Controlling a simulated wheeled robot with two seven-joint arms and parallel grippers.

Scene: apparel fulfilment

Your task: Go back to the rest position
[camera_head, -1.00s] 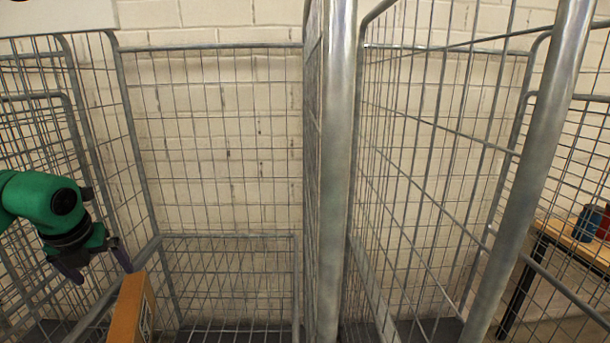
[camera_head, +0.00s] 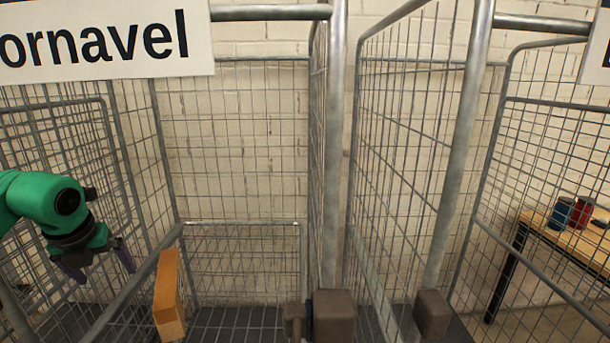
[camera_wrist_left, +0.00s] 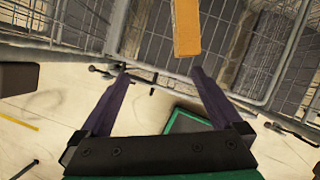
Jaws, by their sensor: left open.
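My left gripper (camera_head: 98,262) comes in from the left on its green arm. Its two dark purple fingers are spread apart with nothing between them. It also shows open and empty in the left wrist view (camera_wrist_left: 158,85). An orange-brown cardboard box (camera_head: 168,295) stands upright, slightly tilted, in the left cage trolley (camera_head: 262,222), to the right of the gripper and apart from it. In the left wrist view the box (camera_wrist_left: 186,28) is beyond the fingertips. My right gripper does not show in either view.
A sign reading "ornavel" (camera_head: 105,42) hangs at the top left. A second cage trolley (camera_head: 455,255) stands to the right. Beyond its mesh, a wooden table (camera_head: 540,222) holds a blue cup (camera_head: 561,213) and a red cup (camera_head: 582,212). A brick wall stands behind.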

